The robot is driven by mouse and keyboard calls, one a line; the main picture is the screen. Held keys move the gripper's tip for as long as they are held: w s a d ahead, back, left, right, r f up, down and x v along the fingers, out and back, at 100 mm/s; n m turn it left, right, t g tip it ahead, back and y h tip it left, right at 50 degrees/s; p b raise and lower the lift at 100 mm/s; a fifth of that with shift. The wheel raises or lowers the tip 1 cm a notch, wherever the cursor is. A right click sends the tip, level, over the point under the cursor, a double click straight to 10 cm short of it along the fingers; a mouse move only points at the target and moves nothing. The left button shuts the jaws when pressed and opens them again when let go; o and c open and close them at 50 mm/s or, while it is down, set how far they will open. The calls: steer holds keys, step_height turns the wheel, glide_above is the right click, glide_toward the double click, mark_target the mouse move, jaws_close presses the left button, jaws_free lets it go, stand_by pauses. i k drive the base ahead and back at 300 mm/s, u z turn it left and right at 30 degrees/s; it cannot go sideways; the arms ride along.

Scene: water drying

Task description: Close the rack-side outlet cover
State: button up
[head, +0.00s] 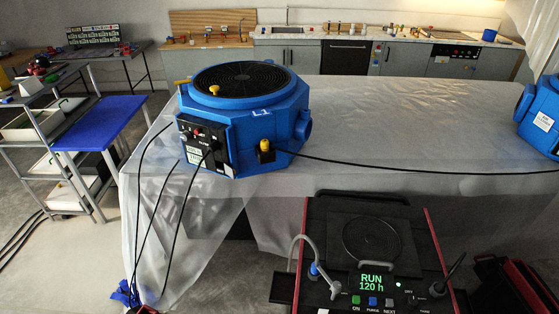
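A blue air-mover-like machine (243,118) with a round black grille on top stands on the plastic-covered table. Its dark control panel (203,147) faces the lower left, with cables running from it. A round blue port (304,124) sticks out on its right side. Yellow knobs show at its top left edge and on its front (265,147). I cannot tell which part is the rack-side outlet cover, or whether any cover is open or shut. A metal rack (68,172) stands at the left. My gripper is not in view.
A second blue machine (541,118) is cut off at the right edge. A red-sided unit (372,247) showing "RUN 120 h" stands in front. Black cables cross the plastic sheet (400,130) and hang down its left side. Pale floor (70,265) is partly open at lower left.

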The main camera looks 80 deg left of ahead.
mark_target(231, 172)
steer(key=u, duration=4.95)
steer(key=i, duration=0.3)
steer(key=z, duration=0.7)
steer(key=i, duration=0.7)
steer(key=u, duration=0.15)
steer(key=k, duration=0.9)
steer(key=z, duration=0.2)
steer(key=i, duration=0.95)
steer(key=u, duration=0.1)
